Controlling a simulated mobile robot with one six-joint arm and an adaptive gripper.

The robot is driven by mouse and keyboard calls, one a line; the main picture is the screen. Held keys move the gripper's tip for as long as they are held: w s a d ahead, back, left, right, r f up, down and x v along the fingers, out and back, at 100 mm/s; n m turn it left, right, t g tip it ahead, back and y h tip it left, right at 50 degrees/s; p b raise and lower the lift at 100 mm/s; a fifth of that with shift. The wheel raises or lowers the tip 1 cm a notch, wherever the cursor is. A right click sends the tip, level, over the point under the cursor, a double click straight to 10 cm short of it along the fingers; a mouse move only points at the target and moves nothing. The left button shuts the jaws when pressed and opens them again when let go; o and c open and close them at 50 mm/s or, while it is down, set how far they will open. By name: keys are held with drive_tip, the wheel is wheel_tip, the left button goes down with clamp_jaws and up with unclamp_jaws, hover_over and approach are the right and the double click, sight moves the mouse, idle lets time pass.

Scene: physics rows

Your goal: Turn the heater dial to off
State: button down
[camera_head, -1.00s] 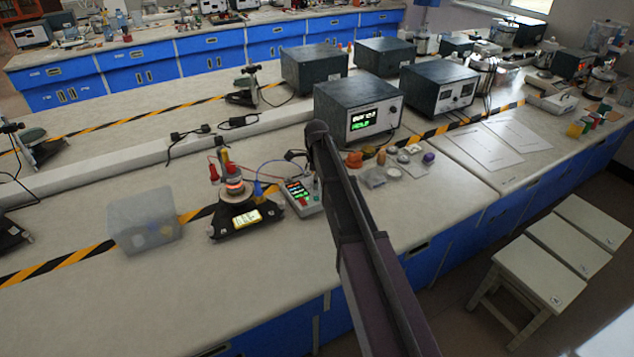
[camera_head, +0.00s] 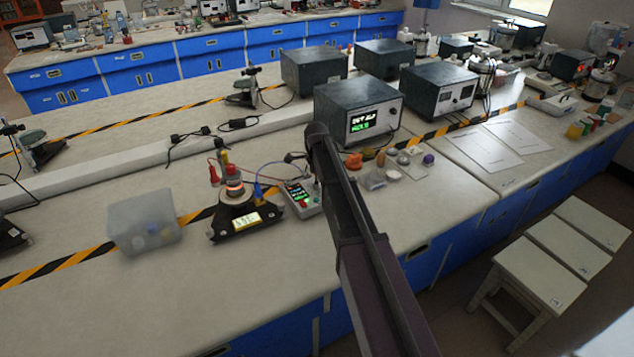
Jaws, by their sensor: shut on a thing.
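The heater (camera_head: 236,195) stands on the near bench left of my arm, a dark base with a round top, a dull orange glow and a lit yellowish display. A small grey control box (camera_head: 301,200) with a lit display and red and green spots sits just right of it, beside my arm. I cannot make out the heater dial for certain. My dark arm (camera_head: 350,220) reaches from the lower right to a rounded joint in front of the large instrument. My gripper is hidden behind the arm, so its contact with any dial does not show.
A large instrument (camera_head: 358,112) with a lit display stands behind the arm. A translucent bin (camera_head: 143,222) is at left. Small coloured items lie right of the arm. Red and blue cables run around the heater. The front left benchtop is clear.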

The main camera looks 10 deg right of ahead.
drive_tip(key=n, duration=1.3)
drive_tip(key=shift+w+n, duration=0.1)
drive_tip(key=shift+n, duration=0.2)
drive_tip(key=n, duration=1.2)
drive_tip(key=shift+n, duration=0.4)
drive_tip(key=shift+c, duration=1.8)
unclamp_jaws()
drive_tip(key=shift+r, duration=0.1)
